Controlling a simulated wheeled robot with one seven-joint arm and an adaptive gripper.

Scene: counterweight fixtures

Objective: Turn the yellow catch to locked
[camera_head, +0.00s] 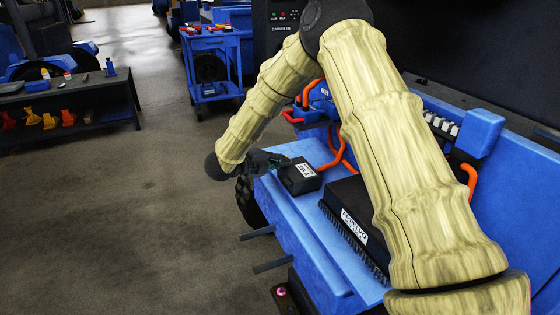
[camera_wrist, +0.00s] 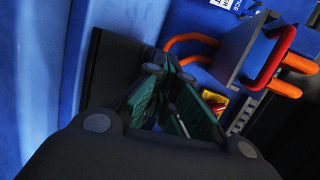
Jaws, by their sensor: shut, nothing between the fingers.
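A small yellow piece with a red part (camera_wrist: 216,101) shows in the wrist view, just right of my gripper's fingers and partly hidden by them. It may be the yellow catch, but its position cannot be read. I cannot make it out in the head view. My gripper (camera_wrist: 170,76) is shut and empty, its green-padded fingers pointing away from the wrist camera.
The blue machine body (camera_head: 310,228) carries a black finned box (camera_head: 345,230) and orange hoses (camera_head: 333,150). A grey block with a red handle (camera_wrist: 270,58) stands right of the fingers. Open floor lies left; a blue cart (camera_head: 212,60) and dark shelf (camera_head: 70,102) are farther off.

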